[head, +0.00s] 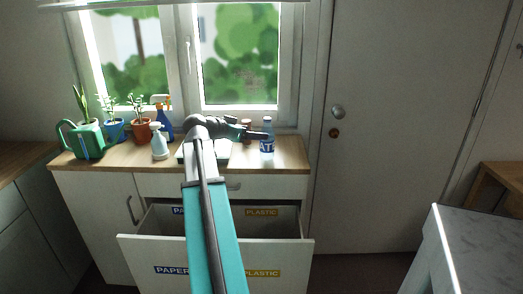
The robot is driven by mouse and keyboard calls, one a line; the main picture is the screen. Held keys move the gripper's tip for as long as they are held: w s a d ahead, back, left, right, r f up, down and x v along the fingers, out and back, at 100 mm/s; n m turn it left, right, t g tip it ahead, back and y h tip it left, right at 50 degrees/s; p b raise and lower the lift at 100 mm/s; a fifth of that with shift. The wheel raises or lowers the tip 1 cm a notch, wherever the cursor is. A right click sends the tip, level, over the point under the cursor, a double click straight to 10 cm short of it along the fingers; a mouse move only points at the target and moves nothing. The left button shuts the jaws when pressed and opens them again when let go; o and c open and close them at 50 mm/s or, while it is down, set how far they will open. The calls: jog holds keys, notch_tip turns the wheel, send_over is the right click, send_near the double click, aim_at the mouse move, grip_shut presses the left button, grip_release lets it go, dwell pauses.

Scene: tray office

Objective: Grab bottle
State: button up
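A clear bottle (267,147) with a blue and white label and a blue top stands upright on the wooden counter, right of the window's middle. My arm reaches forward over the open drawer, and my gripper (256,134) points right, with its dark tip overlapping the bottle's upper part. I cannot tell whether it touches the bottle or is only in front of it. The gap between the fingers is too small to make out.
A white spray bottle (160,142), a blue spray bottle (164,124), potted plants (137,132) and a green watering can (88,141) stand left on the counter (289,152). Below, a drawer (215,249) marked PAPER and PLASTIC is open. A grey-topped table (480,245) stands right.

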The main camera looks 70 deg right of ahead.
aim_at(273, 135)
jog(key=shift+w, duration=0.15)
jog(key=x, duration=0.8)
jog(key=shift+d+p, duration=0.15)
jog(key=shift+p, duration=0.25)
jog(key=shift+f, duration=0.15)
jog(key=shift+p+x, duration=0.55)
jog(key=shift+x, duration=2.1)
jog(key=shift+c, duration=0.4)
jog(key=c, duration=1.1)
